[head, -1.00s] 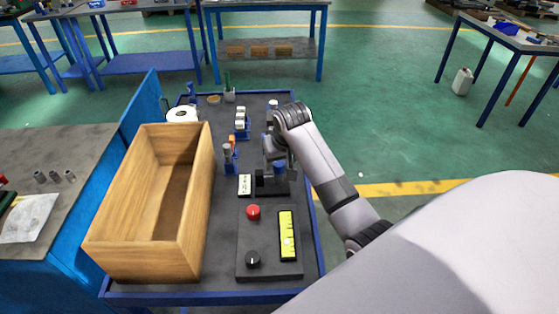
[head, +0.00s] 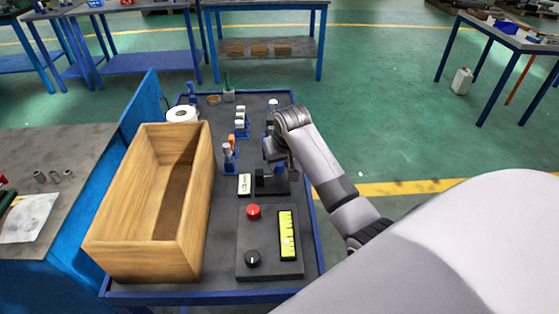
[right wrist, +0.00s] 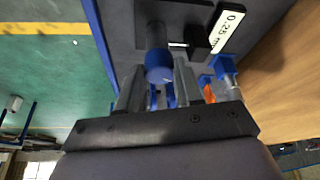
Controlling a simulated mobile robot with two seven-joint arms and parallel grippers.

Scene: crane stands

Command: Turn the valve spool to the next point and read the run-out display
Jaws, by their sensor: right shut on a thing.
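The valve spool (right wrist: 157,38) shows in the right wrist view as a grey cylinder with a blue end, in the dark fixture. My right gripper (right wrist: 158,88) is shut on it at the blue end, one finger on each side. In the head view my right gripper (head: 277,158) is over the black fixture (head: 272,182) and hides most of the spool. The run-out display (head: 287,234) is a lit yellow-green strip on the dark control box; its reading is too small to tell. My left gripper is not in view.
A white label (head: 244,185) stands by the fixture; in the wrist view it reads about 0.25. The box carries a red button (head: 253,211) and a black knob (head: 252,259). A wooden crate (head: 206,215) stands close on the left. Small blue stands (head: 229,166) stand behind.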

